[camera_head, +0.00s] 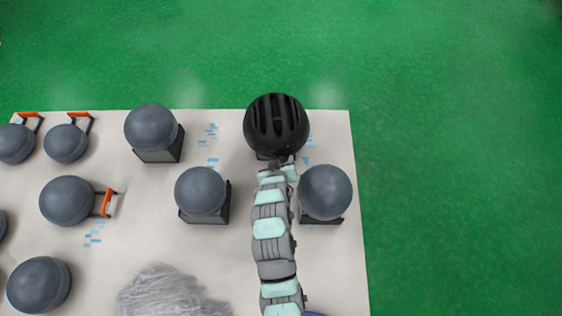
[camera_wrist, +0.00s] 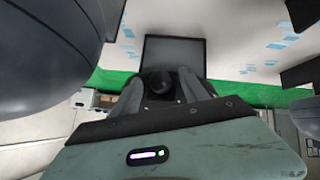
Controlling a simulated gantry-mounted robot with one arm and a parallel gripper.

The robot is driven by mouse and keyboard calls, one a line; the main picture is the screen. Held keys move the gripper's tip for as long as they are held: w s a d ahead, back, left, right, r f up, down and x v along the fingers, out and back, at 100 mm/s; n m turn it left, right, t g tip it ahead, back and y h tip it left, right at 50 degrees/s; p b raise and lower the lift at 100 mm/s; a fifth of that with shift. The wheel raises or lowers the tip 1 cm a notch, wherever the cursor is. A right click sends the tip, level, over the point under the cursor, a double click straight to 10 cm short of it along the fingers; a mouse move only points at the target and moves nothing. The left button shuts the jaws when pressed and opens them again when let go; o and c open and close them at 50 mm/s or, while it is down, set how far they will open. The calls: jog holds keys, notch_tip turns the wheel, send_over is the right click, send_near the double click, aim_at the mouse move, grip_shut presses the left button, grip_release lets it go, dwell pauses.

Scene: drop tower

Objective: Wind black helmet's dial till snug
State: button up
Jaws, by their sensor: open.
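The black helmet (camera_head: 276,122) has long vents and sits on a dark stand near the back right of the pale table in the head view. My gripper (camera_head: 281,163) is at the helmet's near lower edge; its fingers are too small there to make out, and I cannot tell whether they touch it. In the wrist view my gripper (camera_wrist: 160,83) is open, its two grey fingers apart. A dark rounded shape (camera_wrist: 161,85) shows between them; I cannot tell whether it is the dial. The dial is not discernible in the head view.
Grey headforms on dark stands are close on both sides of my arm, right (camera_head: 325,191) and left (camera_head: 201,190). Another headform (camera_head: 151,127) stands further left. A grey shaggy heap (camera_head: 172,292) lies at the front. The pale table (camera_head: 330,130) ends just right; green floor (camera_head: 460,180) lies beyond.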

grip_shut()
dwell(0.7)
